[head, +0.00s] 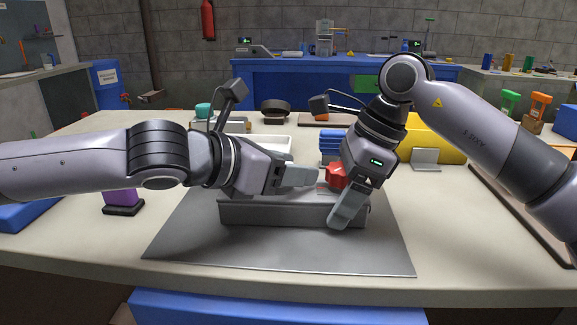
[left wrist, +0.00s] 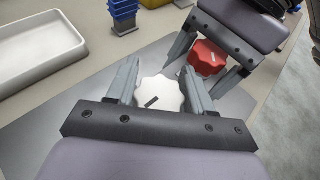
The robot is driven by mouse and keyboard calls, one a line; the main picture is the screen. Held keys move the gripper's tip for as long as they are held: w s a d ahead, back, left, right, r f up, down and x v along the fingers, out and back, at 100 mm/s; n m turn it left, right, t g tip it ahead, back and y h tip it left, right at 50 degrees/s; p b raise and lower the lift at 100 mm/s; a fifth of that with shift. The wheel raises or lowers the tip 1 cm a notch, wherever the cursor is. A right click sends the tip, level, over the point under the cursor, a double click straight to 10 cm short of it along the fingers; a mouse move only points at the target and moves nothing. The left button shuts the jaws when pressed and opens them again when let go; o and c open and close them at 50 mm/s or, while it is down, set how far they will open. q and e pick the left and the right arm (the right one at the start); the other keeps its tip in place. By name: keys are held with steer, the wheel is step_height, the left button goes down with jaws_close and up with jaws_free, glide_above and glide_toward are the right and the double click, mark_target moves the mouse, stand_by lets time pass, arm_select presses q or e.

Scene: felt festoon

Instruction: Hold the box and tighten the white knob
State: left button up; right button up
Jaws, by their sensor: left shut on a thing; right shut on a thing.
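The grey box (head: 290,214) stands on a flat grey mat (head: 285,250) in the head view. The white knob (left wrist: 160,95) shows in the left wrist view between the fingers of my left gripper (head: 303,176), which is shut on it. In the head view the gripper hides this knob. The red knob (head: 336,176) sits at the box's right part and also shows in the left wrist view (left wrist: 207,57). My right gripper (head: 342,210) reaches down around the red knob, shut on the box, one finger against its front face. Its far finger is hidden in the head view.
A white tray (left wrist: 38,50) and blue stacked bins (head: 330,143) stand behind the box. A purple block (head: 123,200) is at the left, and a yellow bin (head: 435,140) is at the back right. The mat's front is clear.

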stand_by(0.3)
arm_select(q)
steer(key=o, duration=1)
steer(key=v, duration=1.2)
steer(key=shift+r, duration=0.1)
step_height(320, 180, up, 6)
steer(key=shift+s+a+r, duration=0.3)
steer(key=shift+s+a, duration=0.35)
steer(key=shift+a, duration=0.9)
steer(key=shift+s+a+r, duration=0.3)
steer(key=shift+s+a, duration=0.35)
steer(key=shift+a, duration=0.9)
steer(key=shift+s+a+r, duration=0.3)
steer(key=shift+s+a, duration=0.35)
steer(key=shift+a, duration=0.9)
